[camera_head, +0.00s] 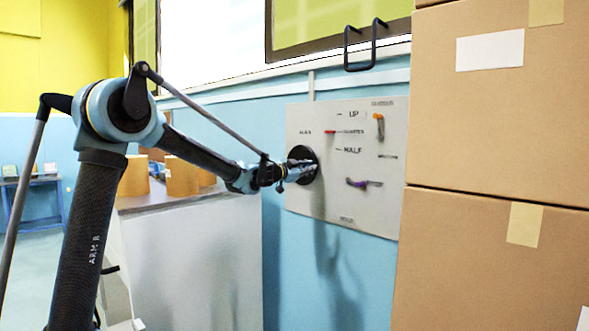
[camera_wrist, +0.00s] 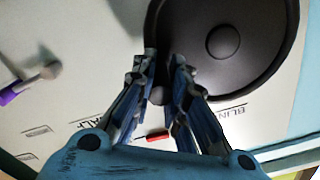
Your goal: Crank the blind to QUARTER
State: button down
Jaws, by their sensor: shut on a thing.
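The crank (camera_head: 301,152), a round black disc, is on a pale wall panel (camera_head: 325,205). In the wrist view the disc (camera_wrist: 268,45) fills the upper right, with a round hub at its middle. My gripper (camera_head: 300,170) reaches the disc from the left. In the wrist view my gripper (camera_wrist: 164,68) is shut on the crank's dark knob (camera_wrist: 159,94) near the disc's edge; the fingers partly hide it. A scale on the panel reads UP, QUARTER and HALF from top down. A red marker (camera_head: 330,131) is level with QUARTER; it also shows in the wrist view (camera_wrist: 158,135).
An orange lever (camera_head: 379,126) and a purple lever (camera_head: 363,183) are on the panel's right side. Stacked cardboard boxes (camera_head: 490,150) stand close at the right. A window with a black handle (camera_head: 364,45) is above. A pale cabinet (camera_head: 195,265) stands below my arm.

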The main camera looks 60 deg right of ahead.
jog(key=shift+w, duration=0.15)
jog(key=c, duration=1.6)
grip_release()
jog(key=shift+o, duration=0.2)
jog(key=shift+a, duration=0.1)
jog(key=v, duration=1.1)
jog(key=shift+w+a, duration=0.2)
jog(key=shift+a, duration=0.2)
